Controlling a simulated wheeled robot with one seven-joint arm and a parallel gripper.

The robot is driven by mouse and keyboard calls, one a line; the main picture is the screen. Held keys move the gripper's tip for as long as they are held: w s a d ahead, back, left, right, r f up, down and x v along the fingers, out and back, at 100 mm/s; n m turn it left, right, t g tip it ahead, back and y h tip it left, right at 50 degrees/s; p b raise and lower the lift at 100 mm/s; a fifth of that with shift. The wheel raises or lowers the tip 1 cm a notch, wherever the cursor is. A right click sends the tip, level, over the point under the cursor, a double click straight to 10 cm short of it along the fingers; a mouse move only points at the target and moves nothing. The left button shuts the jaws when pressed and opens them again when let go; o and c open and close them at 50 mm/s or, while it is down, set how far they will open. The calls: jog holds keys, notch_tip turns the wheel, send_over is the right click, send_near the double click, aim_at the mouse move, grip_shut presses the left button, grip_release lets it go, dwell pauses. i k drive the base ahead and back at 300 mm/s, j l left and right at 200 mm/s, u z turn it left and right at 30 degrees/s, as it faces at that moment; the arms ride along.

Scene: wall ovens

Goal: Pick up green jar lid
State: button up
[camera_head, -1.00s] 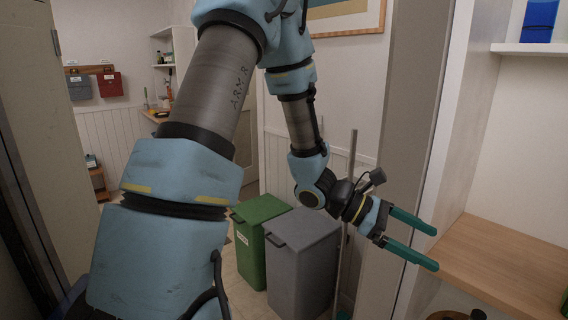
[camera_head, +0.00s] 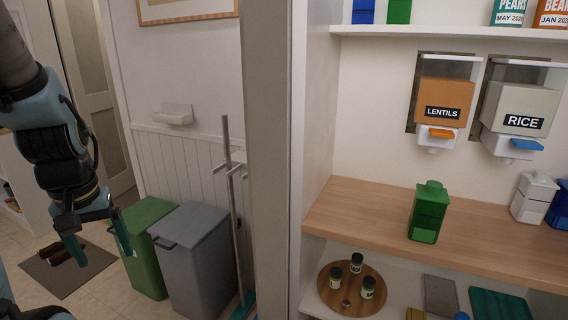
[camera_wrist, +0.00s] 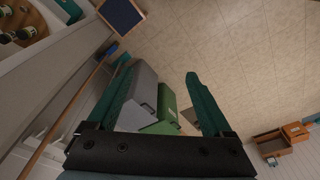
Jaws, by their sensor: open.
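A green square jar (camera_head: 427,215) stands upright on the wooden counter in the head view. Its green lid (camera_head: 432,188), with a small raised top, appears to sit on it. My gripper (camera_head: 97,240) is at the far left of the head view, well away from the jar and lower in the picture. Its two teal fingers are apart with nothing between them. In the wrist view my gripper (camera_wrist: 160,72) points towards the floor and bins; the green jar cannot be made out there.
A green bin (camera_head: 146,255) and a grey bin (camera_head: 195,258) stand near my gripper. A wall edge (camera_head: 268,150) and a pole (camera_head: 232,190) lie between it and the counter (camera_head: 345,205). Lentils (camera_head: 445,100) and rice (camera_head: 520,107) dispensers hang above. A round tray (camera_head: 330,302) holds small jars below.

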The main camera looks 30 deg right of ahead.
aim_at(433, 191)
jog(key=k+l+u, duration=0.1)
jog(key=u, duration=0.45)
jog(key=k+l+u, duration=0.6)
jog(key=k, duration=0.2)
jog(key=k+l+u, duration=0.1)
jog(key=k, duration=0.75)
jog(key=k+l, duration=0.2)
jog(key=k, duration=0.7)
jog(key=l+u, duration=0.05)
